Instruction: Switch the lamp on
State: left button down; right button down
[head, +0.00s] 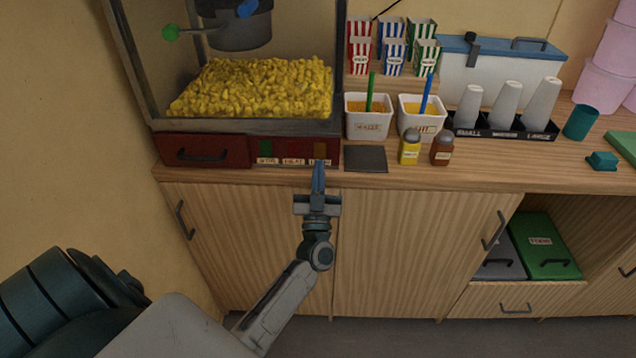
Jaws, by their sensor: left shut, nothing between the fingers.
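The popcorn machine (240,126) stands on the counter at the upper left, with a heap of yellow popcorn inside. Its dark red base carries a row of switches: a green one (265,147), a dark red one in the middle and a brown one (320,148) at the right, each above a small label too blurred to read surely. My left gripper (319,167) is shut and empty, pointing up at the right-hand switch and covering part of its label. I cannot tell whether it touches the panel. No lit lamp is clearly visible. My right gripper is out of view.
A drawer (205,151) is left of the switches. A dark flat pad (366,159), two white tubs with scoops, a yellow shaker (409,148) and a brown shaker (442,149) stand to the right. Striped boxes and a cup rack (500,133) are beyond. Cabinet doors are below.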

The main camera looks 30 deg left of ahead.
pick_arm(q)
jog(key=shift+w+a+f, duration=0.1)
jog(key=shift+w+a, duration=0.15)
jog(key=shift+w, duration=0.2)
jog(key=shift+f+b, duration=0.1)
jog(key=shift+b, duration=0.25)
jog(key=shift+w+a+t+b, duration=0.15)
jog(key=shift+w+t+b, duration=0.15)
jog(key=shift+b, duration=0.3)
jog(key=shift+y, duration=0.3)
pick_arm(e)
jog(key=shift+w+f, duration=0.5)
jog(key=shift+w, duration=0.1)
